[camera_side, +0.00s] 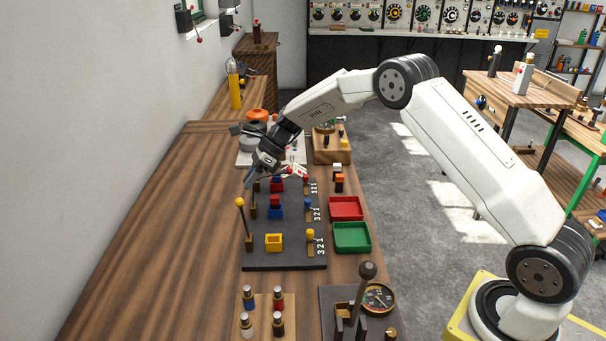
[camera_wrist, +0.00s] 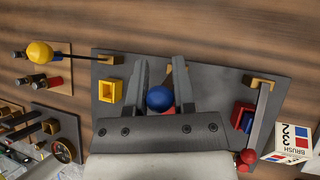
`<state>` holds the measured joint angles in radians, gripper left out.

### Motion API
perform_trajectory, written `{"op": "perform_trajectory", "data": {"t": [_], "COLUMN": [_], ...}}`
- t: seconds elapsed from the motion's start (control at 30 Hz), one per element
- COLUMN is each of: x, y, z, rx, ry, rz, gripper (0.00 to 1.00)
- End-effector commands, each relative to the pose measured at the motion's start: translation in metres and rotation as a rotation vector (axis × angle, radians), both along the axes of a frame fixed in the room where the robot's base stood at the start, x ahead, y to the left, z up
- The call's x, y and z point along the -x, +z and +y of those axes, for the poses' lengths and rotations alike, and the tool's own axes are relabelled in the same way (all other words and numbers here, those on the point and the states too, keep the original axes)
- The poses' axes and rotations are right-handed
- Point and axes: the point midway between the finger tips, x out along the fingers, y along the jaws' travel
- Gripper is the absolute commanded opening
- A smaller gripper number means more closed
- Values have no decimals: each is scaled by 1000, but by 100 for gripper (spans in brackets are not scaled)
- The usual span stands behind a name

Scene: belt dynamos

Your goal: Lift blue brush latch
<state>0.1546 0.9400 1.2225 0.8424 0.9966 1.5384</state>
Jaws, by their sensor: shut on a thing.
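The blue brush latch shows as a blue ball knob (camera_wrist: 160,98) between my fingers in the wrist view. My gripper (camera_wrist: 159,75) is shut on it, over the dark board (camera_wrist: 110,138). In the side view my gripper (camera_side: 250,179) is above the board's far left part, and the held knob cannot be made out. Most of the blue latch's rod is hidden. The yellow latch stands upright, with its yellow knob (camera_side: 240,202) on top. The red latch's rod (camera_wrist: 258,115) runs across the board to a red knob (camera_wrist: 247,156).
A yellow box (camera_side: 273,242) sits on the board, with blue and red blocks beyond it. Red (camera_side: 346,208) and green (camera_side: 352,237) trays lie to the right. A brush card (camera_wrist: 290,141) is beside the board. The bench left of the board is clear.

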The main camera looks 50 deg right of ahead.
Motion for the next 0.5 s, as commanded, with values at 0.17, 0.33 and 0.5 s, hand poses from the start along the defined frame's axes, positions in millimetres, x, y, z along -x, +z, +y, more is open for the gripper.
{"op": "perform_trajectory", "data": {"t": [0.17,0.33,0.5], "x": [-6,-8,-8], "y": [-1,-2,-2], "z": [6,8,8], "rx": [-2,-3,-2], "ry": [-2,-3,-4], "rz": [-3,-3,-3], "gripper": [0,0,0]}}
